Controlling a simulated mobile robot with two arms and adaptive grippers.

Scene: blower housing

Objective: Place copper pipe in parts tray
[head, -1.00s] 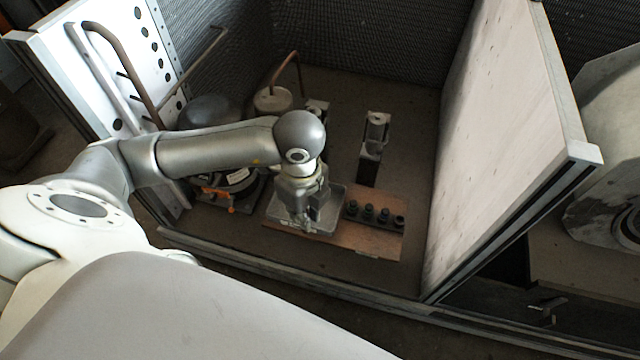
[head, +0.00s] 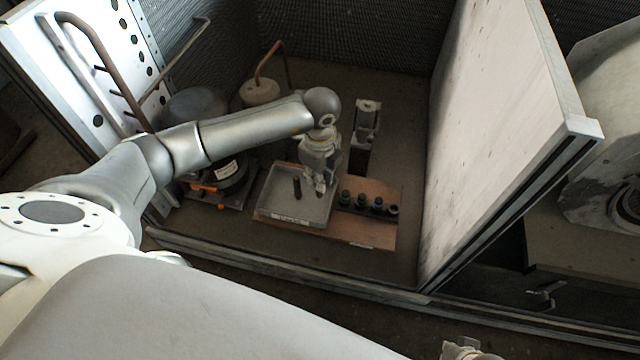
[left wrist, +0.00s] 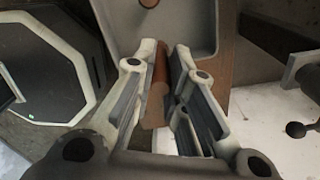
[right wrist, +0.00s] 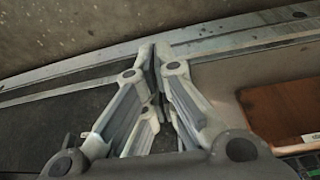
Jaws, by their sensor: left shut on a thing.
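The copper pipe (left wrist: 158,92) is a brown cylinder between the fingers of my left gripper (left wrist: 166,60). My left gripper, also in the head view (head: 320,186), is shut on it at the right side of the parts tray. The parts tray (head: 268,206) is a shallow grey tray with a label on its front; its wall shows in the left wrist view (left wrist: 205,50). The pipe is hard to make out in the head view. My right gripper (right wrist: 155,50) has its fingertips together, with nothing seen between them; part of it shows at the head view's bottom edge.
A short dark cylinder (head: 297,188) is in the tray. A wooden board (head: 380,232) with several dark round parts (head: 362,201) lies right of it. A metal block (head: 367,120) stands behind. A tall pale panel (head: 500,130) bounds the right side; an orange-marked part (head: 205,188) sits left.

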